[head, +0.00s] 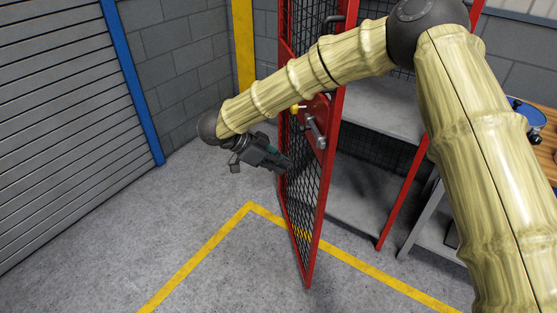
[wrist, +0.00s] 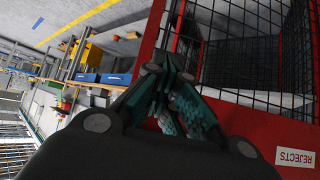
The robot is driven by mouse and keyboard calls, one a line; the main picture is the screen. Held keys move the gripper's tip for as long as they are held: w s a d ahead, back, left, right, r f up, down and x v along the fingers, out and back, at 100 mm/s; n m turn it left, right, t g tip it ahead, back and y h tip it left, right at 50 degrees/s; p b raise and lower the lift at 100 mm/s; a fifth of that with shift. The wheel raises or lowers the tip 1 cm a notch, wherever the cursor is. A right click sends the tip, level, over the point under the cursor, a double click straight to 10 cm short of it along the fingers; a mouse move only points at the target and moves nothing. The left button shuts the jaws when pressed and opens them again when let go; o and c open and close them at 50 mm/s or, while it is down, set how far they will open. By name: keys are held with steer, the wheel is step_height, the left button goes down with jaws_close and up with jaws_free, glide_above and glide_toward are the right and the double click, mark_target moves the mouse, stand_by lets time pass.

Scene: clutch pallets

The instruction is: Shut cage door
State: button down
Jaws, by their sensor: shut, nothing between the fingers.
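The cage door (head: 297,215) has a red frame and black mesh. It stands open in the head view, swung out from the cage, with its free edge toward me. A red latch plate with a grey handle (head: 316,132) and a yellow knob (head: 295,109) sits on the door. My gripper (head: 288,164) is on the left side of the door, close to the mesh, shut and empty. I cannot tell whether it touches. In the wrist view, the shut fingers (wrist: 178,75) lie in front of red framing (wrist: 151,28) and black mesh (wrist: 240,55).
The cage's grey shelves (head: 362,188) show right of the door. A white "REJECTS" label (wrist: 296,158) is on a red panel in the wrist view. A roller shutter (head: 60,110) and block wall stand left. The floor left of the door, with a yellow line (head: 200,258), is clear.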

mark_target(319, 176)
steer(key=shift+w+d+f+p, duration=0.35)
steer(key=shift+d+f, duration=0.3)
steer(key=shift+d, duration=0.7)
steer(key=shift+w+d+f+p, duration=0.35)
steer(key=shift+d+f, duration=0.35)
steer(key=shift+d, duration=0.65)
steer(key=shift+w+d+f+p, duration=0.25)
steer(key=shift+w+d+f, duration=0.3)
steer(key=shift+d, duration=0.8)
steer(key=shift+s, duration=0.1)
